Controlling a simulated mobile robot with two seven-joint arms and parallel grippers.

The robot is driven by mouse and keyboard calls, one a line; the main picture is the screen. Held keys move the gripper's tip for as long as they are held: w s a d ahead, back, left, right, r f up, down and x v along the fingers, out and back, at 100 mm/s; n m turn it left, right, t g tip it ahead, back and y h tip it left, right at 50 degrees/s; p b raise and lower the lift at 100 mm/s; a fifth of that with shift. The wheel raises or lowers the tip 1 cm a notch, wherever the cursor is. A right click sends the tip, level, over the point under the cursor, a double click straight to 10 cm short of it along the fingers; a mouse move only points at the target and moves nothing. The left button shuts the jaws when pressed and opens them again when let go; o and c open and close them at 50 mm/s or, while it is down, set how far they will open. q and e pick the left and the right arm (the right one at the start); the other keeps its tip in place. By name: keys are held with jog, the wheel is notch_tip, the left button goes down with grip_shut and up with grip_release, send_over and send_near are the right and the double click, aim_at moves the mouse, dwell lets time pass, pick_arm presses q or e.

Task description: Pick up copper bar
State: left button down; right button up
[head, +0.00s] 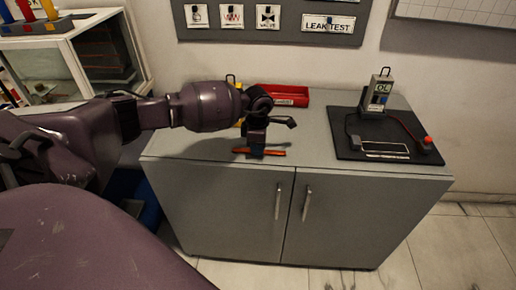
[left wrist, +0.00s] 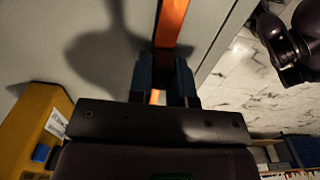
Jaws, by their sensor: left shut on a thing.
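The copper bar (head: 272,153) is a thin orange strip near the front edge of the grey cabinet top. In the left wrist view the copper bar (left wrist: 171,22) runs upward from between the fingers. My left gripper (head: 256,152) points down over the bar and is shut on it. The gripper's dark blue fingers (left wrist: 166,80) stand on either side of the bar. Whether the bar touches the cabinet top or is just above it I cannot tell. My right gripper does not show clearly in either view.
A black board (head: 350,153) with a gauge unit (head: 378,95) and a red-knobbed lead lies at the right of the cabinet top (head: 310,165). A red tray (head: 291,96) stands at the back. A yellow container (left wrist: 38,125) shows in the left wrist view.

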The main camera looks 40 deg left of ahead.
pick_arm(q)
notch_tip(320, 180, up, 20)
jog(key=p, duration=0.1)
jog(key=shift+f+p, duration=0.2)
jog(key=shift+p, duration=0.1)
dwell(0.3)
